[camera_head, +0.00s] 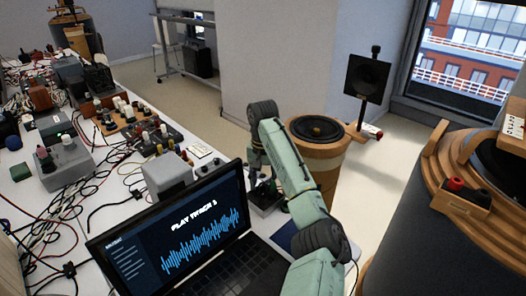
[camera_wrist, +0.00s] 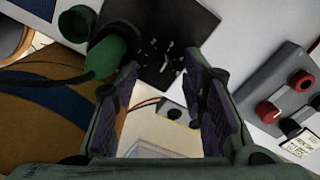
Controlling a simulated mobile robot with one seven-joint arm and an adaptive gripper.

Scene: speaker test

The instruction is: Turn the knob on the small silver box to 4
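A small silver-grey box (camera_head: 168,178) stands behind the laptop screen in the head view; no knob can be made out on it. Another grey box with knobs on top (camera_head: 65,165) stands farther left. In the wrist view, a grey box (camera_wrist: 252,88) lies at the right, beside my gripper, with a red knob (camera_wrist: 268,112), another red knob and a white label. I cannot tell which head-view box this is, nor read a knob setting. My gripper (camera_wrist: 160,78) is open, its fingers apart with nothing held between them. In the head view it hangs right of the laptop screen, mostly hidden by my arm.
A laptop (camera_head: 205,235) reading "PLAY TRACK 3" fills the front. Knobbed boards and loose cables crowd the table at left. A round wooden speaker (camera_head: 318,160) stands behind my arm, a larger one (camera_head: 450,225) at right. A black panel (camera_wrist: 165,40) lies beyond my fingers.

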